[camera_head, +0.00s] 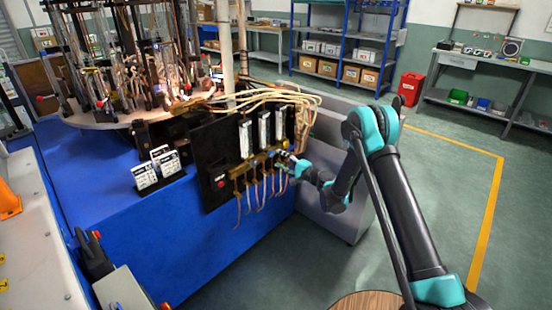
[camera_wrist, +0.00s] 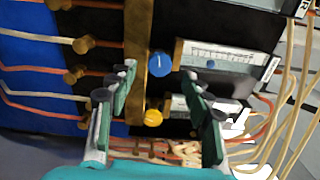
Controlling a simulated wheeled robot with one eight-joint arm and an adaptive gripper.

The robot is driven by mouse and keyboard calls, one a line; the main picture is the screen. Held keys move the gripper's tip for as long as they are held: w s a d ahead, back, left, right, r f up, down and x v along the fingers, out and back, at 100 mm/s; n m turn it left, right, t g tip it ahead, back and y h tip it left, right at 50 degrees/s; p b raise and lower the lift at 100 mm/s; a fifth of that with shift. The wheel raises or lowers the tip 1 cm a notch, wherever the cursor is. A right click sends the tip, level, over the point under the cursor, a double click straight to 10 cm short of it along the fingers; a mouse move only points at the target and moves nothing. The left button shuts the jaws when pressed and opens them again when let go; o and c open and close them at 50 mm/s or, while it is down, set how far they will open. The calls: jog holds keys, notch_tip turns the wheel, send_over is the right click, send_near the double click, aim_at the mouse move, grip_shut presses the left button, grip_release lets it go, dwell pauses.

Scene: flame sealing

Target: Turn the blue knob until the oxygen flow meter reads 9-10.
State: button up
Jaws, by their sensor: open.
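The blue knob (camera_wrist: 159,64) is round with a pale pointer mark and sits on the black panel beside a brass strip. In the wrist view it lies between and slightly beyond the tips of my gripper (camera_wrist: 160,74). The jaws are open, and neither finger visibly touches the knob. A flow meter (camera_wrist: 222,54) with a clear scale stands in line with the blue knob; a small blue float shows in it, but its reading is too small to tell. In the head view, my gripper (camera_head: 284,160) is at the panel's lower right, below the rightmost flow meter (camera_head: 280,123).
A yellow knob (camera_wrist: 153,117) sits close to the blue one, between my fingers in the wrist view. Beige hoses (camera_wrist: 292,110) run close on the right. The black panel (camera_head: 215,150) carries several meters and a red button (camera_head: 220,182). Floor at right is clear.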

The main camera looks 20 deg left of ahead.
jog(key=v, duration=0.3)
jog(key=shift+s+d, duration=0.1)
jog(key=shift+d, duration=0.1)
